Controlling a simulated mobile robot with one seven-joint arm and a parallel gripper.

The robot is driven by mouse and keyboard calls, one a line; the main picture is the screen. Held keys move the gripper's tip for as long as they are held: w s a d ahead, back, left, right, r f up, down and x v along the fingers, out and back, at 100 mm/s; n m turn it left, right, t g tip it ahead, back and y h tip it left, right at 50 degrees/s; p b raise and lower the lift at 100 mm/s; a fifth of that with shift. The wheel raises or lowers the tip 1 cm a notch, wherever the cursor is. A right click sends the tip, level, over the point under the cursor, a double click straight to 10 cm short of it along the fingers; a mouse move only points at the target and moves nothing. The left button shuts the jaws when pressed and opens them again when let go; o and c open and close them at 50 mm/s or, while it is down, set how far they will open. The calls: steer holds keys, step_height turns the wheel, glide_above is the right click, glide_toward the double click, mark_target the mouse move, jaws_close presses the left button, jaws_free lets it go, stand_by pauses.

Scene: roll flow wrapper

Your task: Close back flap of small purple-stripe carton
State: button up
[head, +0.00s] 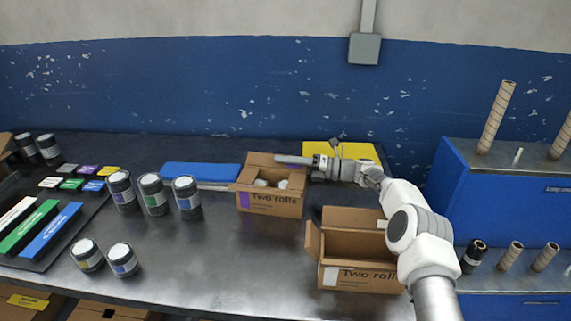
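The small purple-stripe carton (272,204) stands on the dark table in the middle of the head view, marked "Two rolls". Its top is open and pale rolls (270,183) show inside. Its back flap (258,160) appears raised at the rear edge. My gripper (283,159) reaches in from the right, roughly level, with its tip over or just behind the carton's back edge. I cannot tell whether it touches the flap. The fingers are seen side-on, so their opening is unclear. The arm and gripper hide part of the carton's back right corner.
A second open "Two rolls" carton (358,277) with a white mark stands at front right, near my arm. Several dark jars (153,195) stand to the left. A blue block (200,172) lies behind them. A yellow sheet (352,150) lies behind my gripper. A blue cabinet (500,195) stands right.

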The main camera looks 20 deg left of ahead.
mark_target(284, 170)
jaws_close()
steer(key=shift+n+b, duration=0.3)
steer(key=shift+n, duration=0.1)
steer(key=n, duration=0.1)
steer(key=n+b, duration=0.1)
steer(key=n, duration=0.1)
steer(key=shift+s+r, duration=0.1)
steer(key=shift+r, duration=0.2)
steer(key=n, duration=0.1)
steer(key=n+b, duration=0.1)
steer(key=n, duration=0.3)
steer(key=shift+s+d+r, duration=0.1)
steer(key=shift+s+r, duration=0.3)
steer(key=n, duration=0.2)
steer(key=n+b, duration=0.1)
steer(key=n, duration=0.1)
steer(key=shift+s+r, duration=0.1)
steer(key=shift+s, duration=0.25)
steer(key=shift+s+d+n+b, duration=0.15)
steer(key=shift+n+b, duration=0.15)
steer(key=shift+n, duration=0.45)
steer(key=shift+s+a+n+b, duration=0.1)
steer(key=shift+n+b, duration=0.2)
steer(key=shift+n, duration=0.4)
steer(key=shift+s+d+n+b, duration=0.15)
steer(key=shift+n+b, duration=0.15)
steer(key=shift+n, duration=0.45)
steer(key=shift+a, duration=0.1)
